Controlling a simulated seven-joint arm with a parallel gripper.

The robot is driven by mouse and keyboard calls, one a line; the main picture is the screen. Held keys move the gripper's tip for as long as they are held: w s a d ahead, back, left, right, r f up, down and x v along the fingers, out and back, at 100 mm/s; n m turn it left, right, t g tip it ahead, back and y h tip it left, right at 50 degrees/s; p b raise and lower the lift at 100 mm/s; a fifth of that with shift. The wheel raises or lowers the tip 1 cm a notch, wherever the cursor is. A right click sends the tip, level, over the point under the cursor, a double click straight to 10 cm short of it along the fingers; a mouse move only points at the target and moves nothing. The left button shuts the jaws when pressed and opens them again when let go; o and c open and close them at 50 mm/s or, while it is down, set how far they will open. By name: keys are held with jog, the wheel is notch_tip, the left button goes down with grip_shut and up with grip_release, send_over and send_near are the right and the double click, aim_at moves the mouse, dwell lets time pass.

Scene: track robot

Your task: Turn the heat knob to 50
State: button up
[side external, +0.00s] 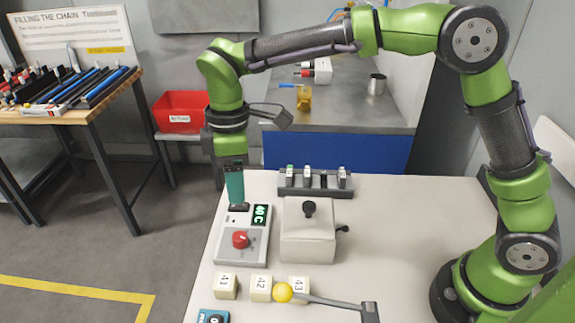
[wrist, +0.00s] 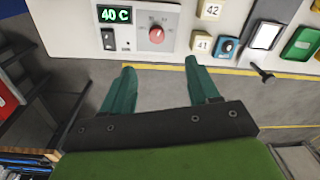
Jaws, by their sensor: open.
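The red heat knob (side external: 240,239) sits on the front of a light grey control box (side external: 258,250) on the white table. It also shows in the wrist view (wrist: 156,34), with scale marks around it. The box's display (side external: 261,214) reads 40 C, also legible in the wrist view (wrist: 114,15). My gripper (side external: 237,200) points down at the far left end of the box, away from the knob. In the wrist view my gripper (wrist: 160,63) has its two teal fingers spread wide with nothing between them. The knob appears beyond the fingertips, not between them.
A pale lidded box (side external: 308,235) with a black knob stands right of the control box. A switch rack (side external: 316,182) is behind it. The table's right side is clear.

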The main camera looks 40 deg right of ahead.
aim_at(239, 236)
jog(key=f+n, duration=0.1)
jog(key=f, duration=0.4)
jog(key=f+n, duration=0.1)
jog(key=f, duration=0.4)
jog(key=f+n, duration=0.1)
jog(key=f, duration=0.4)
jog(key=shift+w+a, duration=0.25)
jog(key=shift+w, duration=0.05)
jog(key=shift+c, duration=0.2)
jog(key=shift+r, duration=0.1)
jog(key=c, duration=1)
